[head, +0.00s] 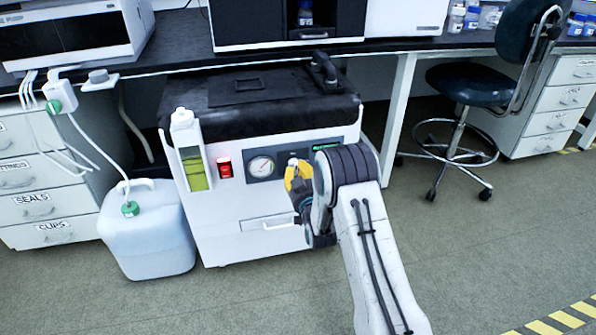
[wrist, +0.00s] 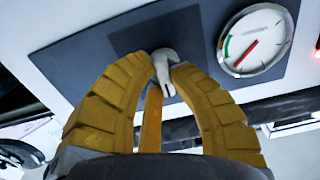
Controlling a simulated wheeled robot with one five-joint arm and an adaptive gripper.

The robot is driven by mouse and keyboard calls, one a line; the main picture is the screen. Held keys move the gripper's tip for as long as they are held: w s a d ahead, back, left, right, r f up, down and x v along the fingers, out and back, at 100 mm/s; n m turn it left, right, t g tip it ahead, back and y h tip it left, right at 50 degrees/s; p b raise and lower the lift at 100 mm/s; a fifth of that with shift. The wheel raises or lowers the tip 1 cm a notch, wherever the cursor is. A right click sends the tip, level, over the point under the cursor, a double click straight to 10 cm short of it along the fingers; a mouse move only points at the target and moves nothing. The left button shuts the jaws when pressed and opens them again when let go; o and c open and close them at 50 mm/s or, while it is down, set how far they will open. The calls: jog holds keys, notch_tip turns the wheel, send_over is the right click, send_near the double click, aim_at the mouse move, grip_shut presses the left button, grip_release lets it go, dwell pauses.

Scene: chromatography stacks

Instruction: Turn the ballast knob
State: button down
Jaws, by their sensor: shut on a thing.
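The ballast knob (wrist: 163,67) is a small light-grey knob on the dark panel (wrist: 118,38) of the white pump unit (head: 240,235). My gripper (wrist: 160,72) has yellow ribbed fingers. In the wrist view the fingertips are shut on the knob from both sides, and the knob's pointed end shows between them. In the head view my gripper (head: 297,172) is at the front of the pump, right of the round gauge (head: 262,167), and the fingers and arm hide most of the knob and part of the panel.
A lit red switch (head: 224,168) and a sight glass with yellow-green liquid (head: 195,170) are left of the gauge. A white jerrycan (head: 148,232) stands left of the pump. The bench (head: 400,47) overhangs behind. A stool (head: 470,85) stands right. The floor in front is clear.

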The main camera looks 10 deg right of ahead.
jog(key=shift+a+n, duration=0.1)
jog(key=shift+n, duration=0.3)
jog(key=c, duration=1.1)
grip_release()
jog(key=shift+s, duration=5.95)
